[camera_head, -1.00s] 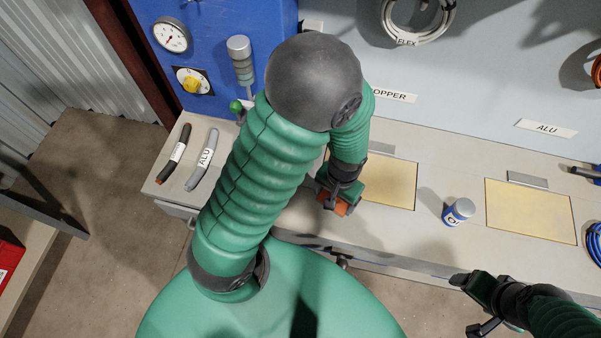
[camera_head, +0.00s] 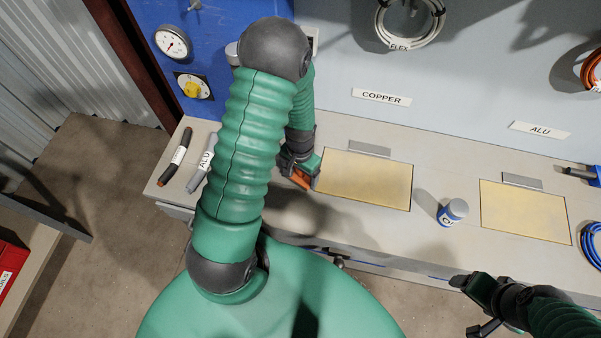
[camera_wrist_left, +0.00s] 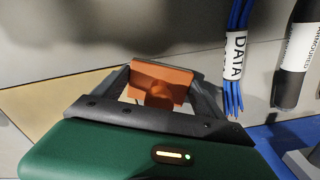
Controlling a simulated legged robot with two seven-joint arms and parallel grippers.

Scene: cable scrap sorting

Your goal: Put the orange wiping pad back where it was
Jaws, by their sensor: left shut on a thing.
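The orange wiping pad (camera_wrist_left: 160,84) is between the fingers of my left gripper (camera_wrist_left: 165,80) in the left wrist view. In the head view the left gripper (camera_head: 301,177) is shut on the pad (camera_head: 299,179), at the left edge of the copper-side yellow panel (camera_head: 366,181). I cannot tell whether the pad touches the bench. My right gripper (camera_head: 470,283) is at the lower right, in front of the bench edge, with nothing seen in it; its finger gap is unclear.
A black cable piece (camera_head: 175,156) and a grey ALU piece (camera_head: 203,165) lie at the bench's left end. A small labelled can (camera_head: 452,212) stands between the two yellow panels. A blue DATA cable bundle (camera_wrist_left: 236,60) shows in the left wrist view. The front bench strip is bare.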

